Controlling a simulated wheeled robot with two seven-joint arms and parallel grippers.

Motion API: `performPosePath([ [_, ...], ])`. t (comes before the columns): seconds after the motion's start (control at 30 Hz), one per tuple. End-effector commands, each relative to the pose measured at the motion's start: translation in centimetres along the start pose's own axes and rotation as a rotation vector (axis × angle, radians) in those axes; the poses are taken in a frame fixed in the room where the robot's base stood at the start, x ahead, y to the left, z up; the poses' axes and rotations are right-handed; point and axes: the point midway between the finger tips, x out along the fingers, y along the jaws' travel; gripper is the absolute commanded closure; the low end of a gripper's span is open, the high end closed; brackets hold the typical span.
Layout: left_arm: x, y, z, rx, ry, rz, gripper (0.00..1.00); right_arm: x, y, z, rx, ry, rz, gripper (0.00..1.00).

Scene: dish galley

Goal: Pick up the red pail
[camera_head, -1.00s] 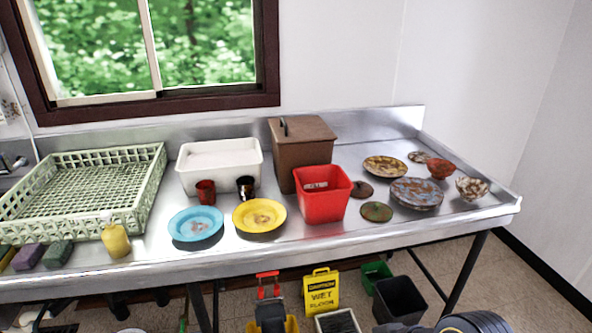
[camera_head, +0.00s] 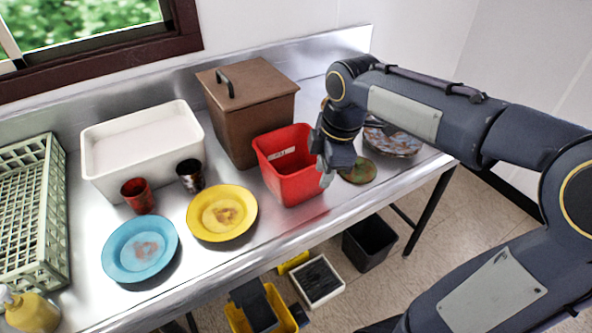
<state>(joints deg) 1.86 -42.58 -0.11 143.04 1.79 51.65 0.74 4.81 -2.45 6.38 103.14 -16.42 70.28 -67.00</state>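The red pail (camera_head: 290,180) stands upright on the steel counter, in front of the brown lidded box, with its open top showing. My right arm reaches in from the right. Its gripper (camera_head: 326,174) is at the pail's right side, very close to the wall and overlapping it in the picture. The fingers are small and partly hidden, so I cannot tell whether they are apart or touch the pail. My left gripper is out of view.
A brown lidded box (camera_head: 245,120) stands behind the pail, beside a white tub (camera_head: 135,160). A yellow plate (camera_head: 222,213) and blue plate (camera_head: 140,248) lie to the left. A green disc (camera_head: 358,171) lies right of the gripper. A black bin (camera_head: 369,243) is on the floor.

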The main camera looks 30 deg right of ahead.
Motion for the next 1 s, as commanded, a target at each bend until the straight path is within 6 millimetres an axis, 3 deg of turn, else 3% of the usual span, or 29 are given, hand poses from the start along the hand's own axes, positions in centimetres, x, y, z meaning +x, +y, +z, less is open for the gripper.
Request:
performPosePath([
  [0.03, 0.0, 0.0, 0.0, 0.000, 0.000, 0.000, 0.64, 0.6, 1.8, -0.2, -0.116, -0.026, -0.024, 0.72],
  [0.1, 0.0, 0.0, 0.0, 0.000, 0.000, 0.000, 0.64, 1.0, 3.5, -0.3, -0.247, -0.053, -0.046, 0.72],
  [0.23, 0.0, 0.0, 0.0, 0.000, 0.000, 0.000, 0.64, 1.6, 5.1, -0.3, -0.380, -0.076, -0.072, 0.72],
  [0.57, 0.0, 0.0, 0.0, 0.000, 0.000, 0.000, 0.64, 5.0, 5.3, -0.4, -0.412, -0.080, -0.080, 0.72],
  [0.8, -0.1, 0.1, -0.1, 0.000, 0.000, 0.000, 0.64, 8.6, 5.4, -0.8, -0.410, -0.080, -0.078, 0.72],
  [1.0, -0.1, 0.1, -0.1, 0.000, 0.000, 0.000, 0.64, 9.5, 5.3, -0.7, -0.409, -0.079, -0.075, 0.72],
])
